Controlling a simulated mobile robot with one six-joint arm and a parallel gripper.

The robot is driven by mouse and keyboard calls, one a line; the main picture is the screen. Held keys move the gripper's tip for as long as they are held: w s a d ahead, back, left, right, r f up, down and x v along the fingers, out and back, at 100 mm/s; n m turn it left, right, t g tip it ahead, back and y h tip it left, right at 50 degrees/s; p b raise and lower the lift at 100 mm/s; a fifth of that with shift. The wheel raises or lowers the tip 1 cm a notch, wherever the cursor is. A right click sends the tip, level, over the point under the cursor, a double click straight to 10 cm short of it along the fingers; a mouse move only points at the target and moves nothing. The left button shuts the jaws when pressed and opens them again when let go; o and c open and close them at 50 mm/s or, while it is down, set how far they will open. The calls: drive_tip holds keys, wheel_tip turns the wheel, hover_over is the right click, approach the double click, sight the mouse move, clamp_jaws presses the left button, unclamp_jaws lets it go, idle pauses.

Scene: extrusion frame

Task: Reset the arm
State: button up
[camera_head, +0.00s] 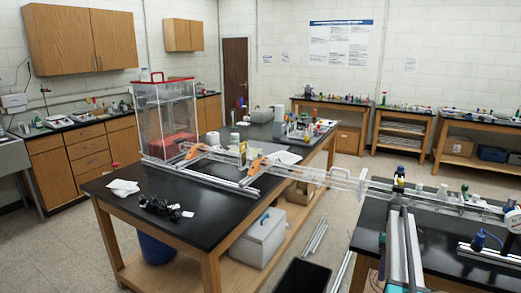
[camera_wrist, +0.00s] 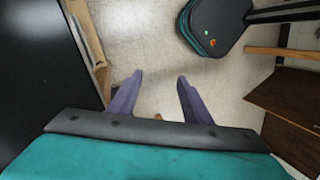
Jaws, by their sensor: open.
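My gripper (camera_wrist: 160,76) shows in the wrist view with its two purple-grey fingers spread apart. Nothing is between them, and pale speckled floor shows beyond the fingertips. I cannot make out my gripper in the head view. An aluminium extrusion frame (camera_head: 222,181) lies on the black-topped table (camera_head: 180,222) in the head view, with orange brackets (camera_head: 257,163) on it.
A clear box with red edges (camera_head: 167,118) stands on the table's far left. Black clamps (camera_head: 160,207) and a white cloth (camera_head: 123,187) lie near its front. In the wrist view, a black surface (camera_wrist: 35,75) with a wooden edge lies left of my fingers.

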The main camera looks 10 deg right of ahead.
drive_tip(key=s+a+f+g+b, duration=0.1)
drive_tip(key=s+a+f, duration=0.3)
drive_tip(key=a+f, duration=0.5)
drive_tip(key=s+a+f+n+g+b, duration=0.1)
drive_tip(key=s+a+f, duration=0.3)
drive_tip(key=a+f, duration=0.5)
drive_tip(key=s+a+f+g+b, duration=0.1)
drive_tip(key=s+a+f, duration=0.3)
drive_tip(key=a+f, duration=0.5)
drive_tip(key=s+a+f+m+b, duration=0.1)
drive_tip(key=s+a+f, duration=0.3)
drive_tip(key=s, duration=0.4)
drive_tip(key=s+a+f+m+h, duration=0.1)
drive_tip(key=s+a+f+m, duration=0.3)
drive_tip(key=s, duration=0.5)
drive_tip(key=s+a+f+m+h+b, duration=0.1)
drive_tip(key=s+a+f, duration=0.3)
drive_tip(key=s, duration=0.5)
drive_tip(key=shift+s+a+f+m+t+b, duration=0.2)
drive_tip(key=shift+a+m+t+b, duration=0.3)
drive_tip(key=shift+m, duration=0.3)
